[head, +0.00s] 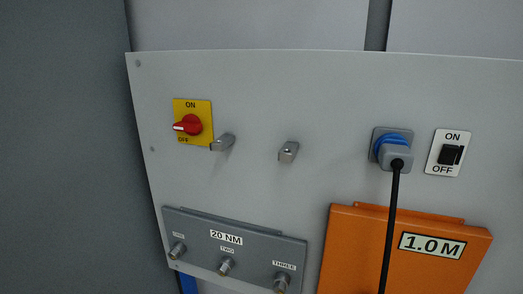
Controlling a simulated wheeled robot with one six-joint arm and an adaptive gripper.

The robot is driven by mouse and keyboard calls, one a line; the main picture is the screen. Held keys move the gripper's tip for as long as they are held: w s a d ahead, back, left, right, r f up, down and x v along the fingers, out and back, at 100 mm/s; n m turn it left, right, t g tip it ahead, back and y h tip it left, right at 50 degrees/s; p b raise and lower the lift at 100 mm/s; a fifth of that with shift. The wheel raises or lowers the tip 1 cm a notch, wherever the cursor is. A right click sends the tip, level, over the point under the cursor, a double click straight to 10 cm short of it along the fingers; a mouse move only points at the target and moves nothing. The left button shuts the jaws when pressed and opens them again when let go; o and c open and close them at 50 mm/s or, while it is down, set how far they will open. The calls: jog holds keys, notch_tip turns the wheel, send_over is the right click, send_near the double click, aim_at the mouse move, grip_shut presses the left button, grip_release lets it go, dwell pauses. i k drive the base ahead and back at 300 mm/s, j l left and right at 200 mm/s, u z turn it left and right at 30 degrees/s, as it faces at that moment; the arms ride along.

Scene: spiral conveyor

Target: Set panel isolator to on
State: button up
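A red rotary isolator knob (188,125) sits on a yellow plate (205,108) at the panel's upper left. The plate reads ON at the top and OFF at the bottom. The knob's handle points left, with a white mark at its left tip, so it lines up with neither label. My gripper is not in view.
On the grey panel (330,95) are two small grey latches (222,142) (288,152), a blue-and-grey plug (395,152) with a hanging black cable (391,225), and a black ON/OFF switch (450,154). An orange box (360,250) and a grey box (200,222) stand below.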

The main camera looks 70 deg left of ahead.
aim_at(191, 124)
jog(key=i+j+u, duration=0.25)
jog(key=i+u, duration=0.15)
jog(key=u, duration=1.75)
jog(key=k+j+z, duration=0.15)
jog(key=j, duration=0.25)
jog(key=k+j+z, duration=0.2)
jog(key=j, duration=0.25)
jog(key=k+j+z, duration=0.15)
jog(key=j, duration=0.2)
jog(key=k, duration=0.05)
